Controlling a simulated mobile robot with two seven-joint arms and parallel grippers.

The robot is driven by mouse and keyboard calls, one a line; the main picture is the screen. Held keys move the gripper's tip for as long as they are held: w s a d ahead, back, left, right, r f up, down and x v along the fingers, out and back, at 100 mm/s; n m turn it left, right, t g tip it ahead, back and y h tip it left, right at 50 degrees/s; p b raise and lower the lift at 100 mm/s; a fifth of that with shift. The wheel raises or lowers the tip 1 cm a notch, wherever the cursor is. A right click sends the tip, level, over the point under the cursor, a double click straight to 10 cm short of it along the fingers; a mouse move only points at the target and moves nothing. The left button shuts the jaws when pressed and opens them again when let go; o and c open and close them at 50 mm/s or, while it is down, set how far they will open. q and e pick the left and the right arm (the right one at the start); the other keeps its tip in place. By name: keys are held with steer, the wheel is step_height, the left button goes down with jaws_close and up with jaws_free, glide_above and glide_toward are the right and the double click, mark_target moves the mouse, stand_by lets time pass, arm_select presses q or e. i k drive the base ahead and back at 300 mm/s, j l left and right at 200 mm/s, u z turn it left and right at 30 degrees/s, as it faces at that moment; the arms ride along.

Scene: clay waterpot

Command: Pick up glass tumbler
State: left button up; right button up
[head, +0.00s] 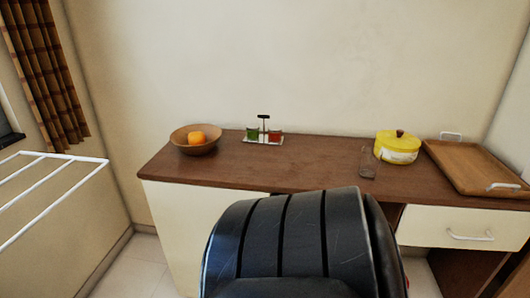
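The glass tumbler (367,162) is a small, clear, upright glass on the brown counter top (320,177). It stands near the front edge, just left of and in front of a yellow lidded pot (398,147). Neither of my grippers is in the head view, so whether they are open or shut does not show.
A black ribbed shape like a chair back (290,245) stands before the counter, close below the tumbler. A wooden bowl with an orange (197,138), a condiment rack (264,135) and a wooden tray (470,165) are on the counter. A white rack (50,185) stands left.

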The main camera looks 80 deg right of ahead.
mark_target(370, 158)
steer(key=z, duration=2.1)
steer(key=k+j+z, duration=0.1)
steer(key=z, duration=0.7)
steer(key=k+z, duration=0.1)
steer(key=z, duration=0.3)
